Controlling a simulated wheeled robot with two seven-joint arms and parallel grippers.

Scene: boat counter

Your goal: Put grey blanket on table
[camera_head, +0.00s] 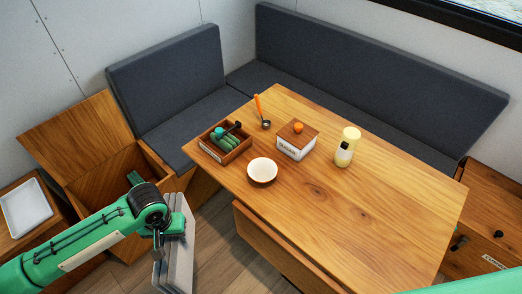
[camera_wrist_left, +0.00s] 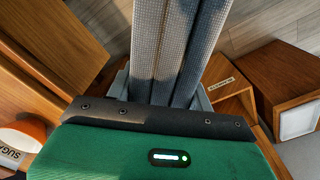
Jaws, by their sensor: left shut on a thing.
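The grey blanket (camera_head: 175,250) is folded and hangs upright from my left gripper (camera_head: 172,228), at the lower left of the head view. In the left wrist view the folded blanket (camera_wrist_left: 178,50) fills the space between the fingers of my left gripper (camera_wrist_left: 162,88). The gripper is shut on it. The wooden table (camera_head: 350,210) stands to the right of the gripper, with a visible gap between blanket and table in the head view. My right gripper is not in view; only a bit of green shows at the lower right.
On the table are a wooden box with green items (camera_head: 225,142), a white bowl (camera_head: 262,170), a sugar box (camera_head: 296,140), an orange utensil (camera_head: 258,106) and a yellow bottle (camera_head: 347,146). The table's front right is clear. An open wooden bin (camera_head: 95,185) stands at left. Grey seats line the back.

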